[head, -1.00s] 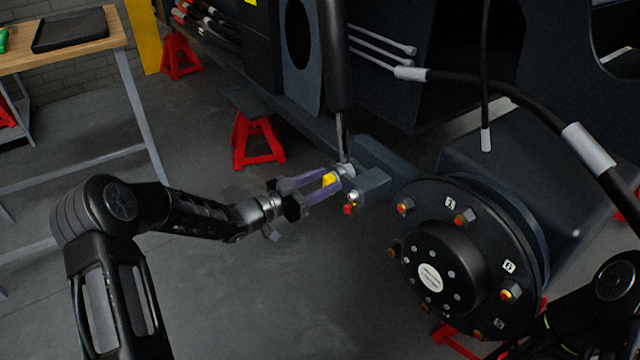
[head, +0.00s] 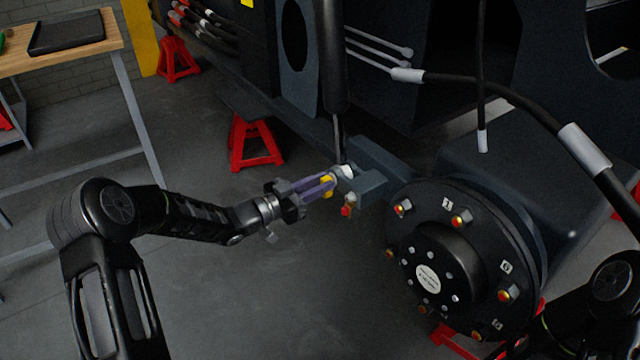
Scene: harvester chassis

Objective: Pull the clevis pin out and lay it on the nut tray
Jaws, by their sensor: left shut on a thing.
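My left gripper (head: 328,185) is shut on the yellow end of the clevis pin (head: 327,187), beside the rod end (head: 343,171) under the black cylinder. The rest of the pin is hidden by the fingers and the joint, so I cannot tell how far it sits in. The grey bracket (head: 371,185) is just right of the fingertips. A dark shallow tray (head: 66,34), which looks like the nut tray, lies on the wooden bench at the upper left. My right gripper is out of view; only part of that arm shows at the lower right.
The wheel hub (head: 428,278) with several red-tipped studs stands right of the bracket. A small red-tipped part (head: 347,211) hangs below the bracket. A red jack stand (head: 252,143) stands behind. The wooden bench (head: 112,27) is far left, with open floor between.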

